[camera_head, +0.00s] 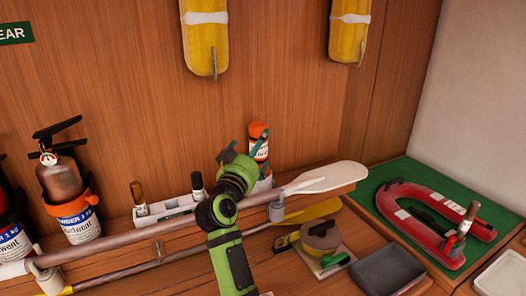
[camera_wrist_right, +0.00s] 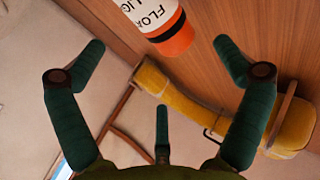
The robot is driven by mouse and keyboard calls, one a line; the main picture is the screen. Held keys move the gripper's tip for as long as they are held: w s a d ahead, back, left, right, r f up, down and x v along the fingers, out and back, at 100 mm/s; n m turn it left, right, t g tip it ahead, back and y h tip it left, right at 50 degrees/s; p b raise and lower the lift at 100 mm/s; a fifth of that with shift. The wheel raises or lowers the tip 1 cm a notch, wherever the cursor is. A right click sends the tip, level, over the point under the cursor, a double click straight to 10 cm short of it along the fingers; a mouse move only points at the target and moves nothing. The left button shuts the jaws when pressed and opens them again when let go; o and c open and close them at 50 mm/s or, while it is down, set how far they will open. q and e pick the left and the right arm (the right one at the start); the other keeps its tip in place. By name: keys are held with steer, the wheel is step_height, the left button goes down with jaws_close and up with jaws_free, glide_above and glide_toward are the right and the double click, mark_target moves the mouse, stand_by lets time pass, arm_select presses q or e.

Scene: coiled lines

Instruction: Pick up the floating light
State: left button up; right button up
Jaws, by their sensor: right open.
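The floating light (camera_head: 258,150) is a white-labelled cylinder with an orange cap, upright near the wooden wall in the head view. Its lower part is partly hidden by my arm. In the right wrist view its labelled body and orange end (camera_wrist_right: 172,40) show at the top, cut off by the frame edge. My right gripper (camera_head: 244,152), on a green arm, is close to the light in the head view. In the right wrist view its dark green fingers (camera_wrist_right: 160,60) are spread wide with nothing between them; the light is beyond the fingertips. My left gripper is not in view.
A paddle (camera_head: 330,178) lies across the shelf beside my arm. A white tray (camera_head: 170,208) holds dark-capped tubes. Fire extinguishers (camera_head: 62,180) stand left. Yellow floats (camera_head: 205,40) hang above. A red horseshoe-shaped object (camera_head: 425,230), a grey bin (camera_head: 388,270) and a round canister (camera_head: 321,236) are right.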

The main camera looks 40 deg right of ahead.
mark_target(259, 160)
steer(key=shift+g+y, duration=0.6)
steer(key=shift+g, duration=0.1)
steer(key=w+d, duration=0.1)
steer(key=d, duration=0.1)
steer(key=w+d+f+p, duration=0.1)
steer(key=d, duration=0.1)
steer(key=w+d+f+p, duration=0.1)
steer(key=w+d, duration=0.1)
steer(key=shift+d+f, duration=0.15)
steer(key=shift+d, duration=0.05)
steer(key=shift+w+d+f, duration=0.1)
steer(key=shift+w+d, duration=0.05)
steer(key=shift+d, duration=0.15)
steer(key=shift+a, duration=0.1)
steer(key=c, duration=1.6)
steer(key=shift+c, duration=1)
steer(key=shift+r, duration=0.25)
